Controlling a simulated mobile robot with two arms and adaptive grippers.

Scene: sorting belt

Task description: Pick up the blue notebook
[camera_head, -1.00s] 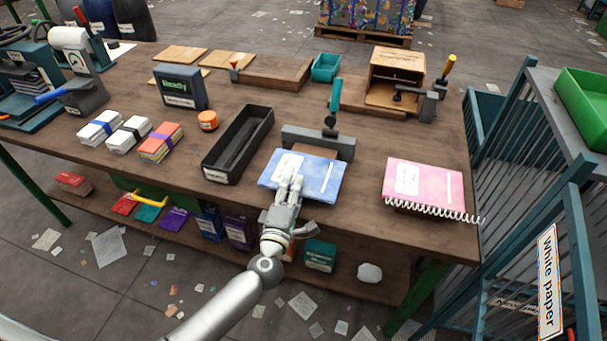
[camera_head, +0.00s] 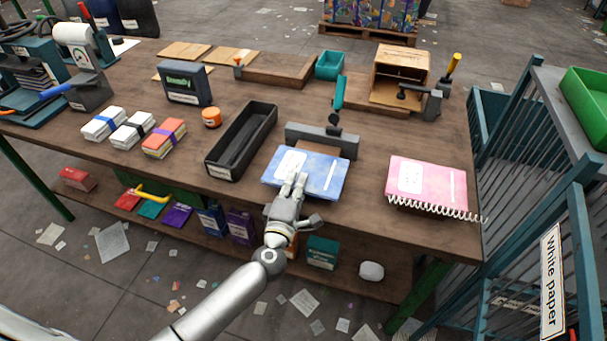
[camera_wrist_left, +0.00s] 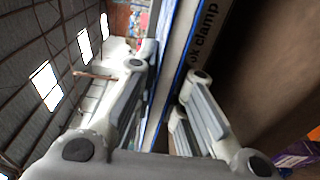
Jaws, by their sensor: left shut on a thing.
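The blue notebook (camera_head: 323,175) lies near the front edge of the wooden table in the head view, in front of a grey clamp block (camera_head: 322,137) with a teal handle. My left gripper (camera_head: 292,187) reaches it from the front and is shut on its near edge. In the left wrist view the notebook (camera_wrist_left: 178,62) stands edge-on between the two fingers of the gripper (camera_wrist_left: 165,112). One finger is above the cover, and the other is hidden below it in the head view. My right gripper is not in view.
A pink spiral notebook (camera_head: 432,184) lies to the right. A black open tray (camera_head: 214,171) is close on the left, with banded card stacks (camera_head: 164,140) beyond it. A blue barred cage (camera_head: 500,190) labelled "White paper" stands right of the table.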

